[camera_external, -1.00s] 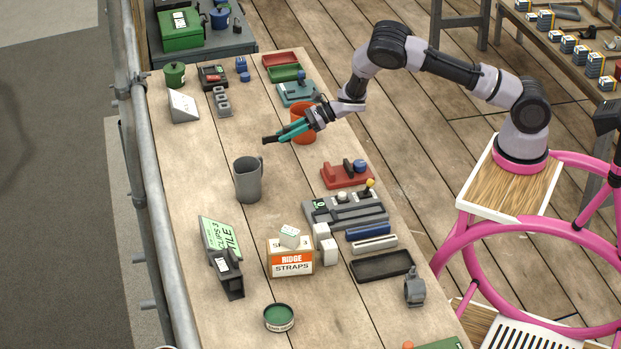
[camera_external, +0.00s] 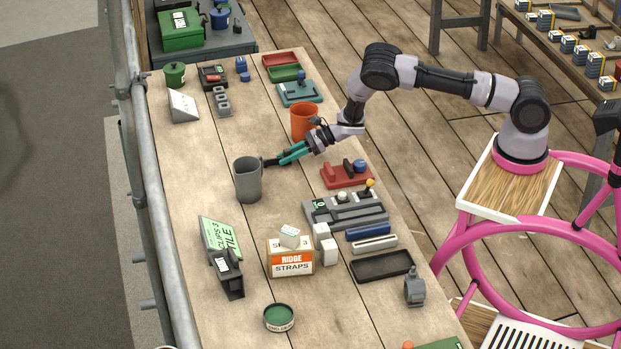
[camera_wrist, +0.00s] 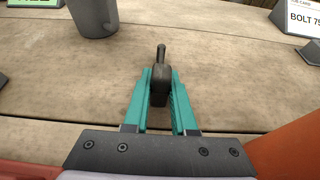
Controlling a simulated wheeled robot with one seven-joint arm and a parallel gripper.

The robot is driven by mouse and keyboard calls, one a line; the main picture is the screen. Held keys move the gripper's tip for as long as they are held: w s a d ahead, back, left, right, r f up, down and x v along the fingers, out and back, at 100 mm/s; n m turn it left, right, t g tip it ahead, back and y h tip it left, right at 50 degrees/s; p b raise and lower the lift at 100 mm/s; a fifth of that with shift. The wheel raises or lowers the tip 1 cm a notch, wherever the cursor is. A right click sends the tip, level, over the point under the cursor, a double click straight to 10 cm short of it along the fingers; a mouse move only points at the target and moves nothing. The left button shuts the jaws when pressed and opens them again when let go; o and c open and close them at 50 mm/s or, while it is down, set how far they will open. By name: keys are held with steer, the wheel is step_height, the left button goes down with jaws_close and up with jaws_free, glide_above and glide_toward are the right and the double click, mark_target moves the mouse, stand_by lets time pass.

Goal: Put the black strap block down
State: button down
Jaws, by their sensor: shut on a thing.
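My gripper (camera_external: 283,157) has teal fingers and is shut on the black strap block (camera_wrist: 160,77). In the wrist view the block sits between the fingertips, with a narrow stem pointing away from me. In the external view the block (camera_external: 270,162) shows as a small dark piece at the fingertips, just right of the grey mug (camera_external: 248,181). I cannot tell whether the block touches the table (camera_external: 210,150) or hangs a little above it.
The grey mug stands close to the left of the block. Bare wood is free behind and in front of the mug.

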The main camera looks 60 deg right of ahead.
steer(key=c, duration=0.7)
jaws_free()
steer(key=shift+c, duration=0.2)
steer(key=shift+s+d+r, duration=0.1)
steer(key=shift+d+r, duration=0.05)
steer(key=shift+r, duration=0.1)
steer(key=v, duration=1.1)
steer(key=shift+s+d+r, duration=0.15)
steer(key=shift+s+d, duration=0.05)
steer(key=shift+s, duration=0.05)
